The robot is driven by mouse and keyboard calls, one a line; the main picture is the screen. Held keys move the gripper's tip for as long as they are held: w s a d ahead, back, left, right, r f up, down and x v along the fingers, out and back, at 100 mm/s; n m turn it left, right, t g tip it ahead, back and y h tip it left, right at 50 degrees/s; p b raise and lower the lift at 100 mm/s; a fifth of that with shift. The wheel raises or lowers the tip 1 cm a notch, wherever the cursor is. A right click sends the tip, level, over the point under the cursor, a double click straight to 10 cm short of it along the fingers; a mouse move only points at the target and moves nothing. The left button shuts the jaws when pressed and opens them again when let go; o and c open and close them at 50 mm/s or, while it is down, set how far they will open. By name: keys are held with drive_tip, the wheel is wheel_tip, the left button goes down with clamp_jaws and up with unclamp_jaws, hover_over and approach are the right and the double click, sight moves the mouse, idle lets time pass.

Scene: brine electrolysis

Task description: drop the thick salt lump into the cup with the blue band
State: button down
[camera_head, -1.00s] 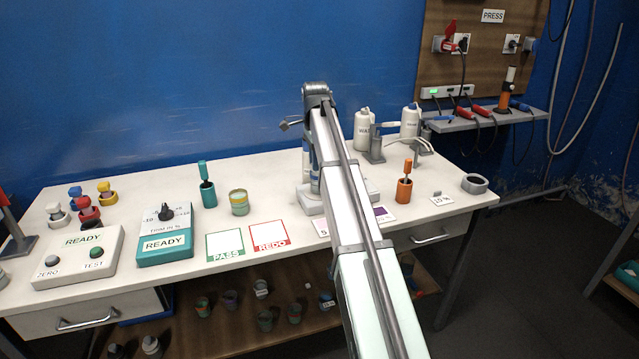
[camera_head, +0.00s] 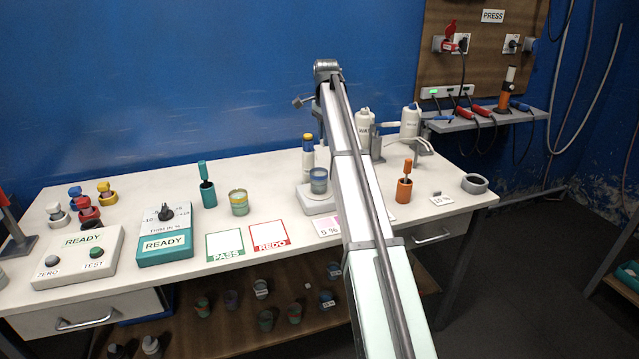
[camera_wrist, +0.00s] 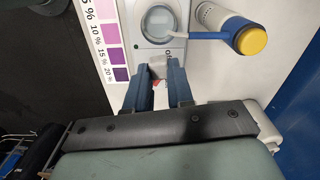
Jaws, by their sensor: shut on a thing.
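The cup with the blue band (camera_head: 318,181) stands upright on a pale stand (camera_head: 309,204) right of the bench's middle. The wrist view shows it from above as a round rim (camera_wrist: 162,23) with pale contents. My gripper (camera_wrist: 158,72) is shut on a small pale piece (camera_wrist: 157,69), which looks like the salt lump; its thickness is hard to tell. The gripper is on the near side of the cup in the wrist view, apart from it. In the head view my arm hides the gripper and the lump.
A white, blue and yellow-topped device (camera_wrist: 240,36) stands beside the cup, its thin spout reaching toward the rim. A purple colour chart (camera_wrist: 110,40) lies alongside. A yellow-green banded cup (camera_head: 239,203), teal holder (camera_head: 207,193) and orange holder (camera_head: 404,189) stand apart. PASS (camera_head: 225,245) and REDO (camera_head: 269,236) cards lie in front.

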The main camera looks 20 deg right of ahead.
drive_tip(key=shift+f, duration=2.15)
drive_tip(key=c, duration=0.9)
unclamp_jaws()
drive_tip(key=shift+r, duration=0.1)
wheel_tip(320, 180, up, 14)
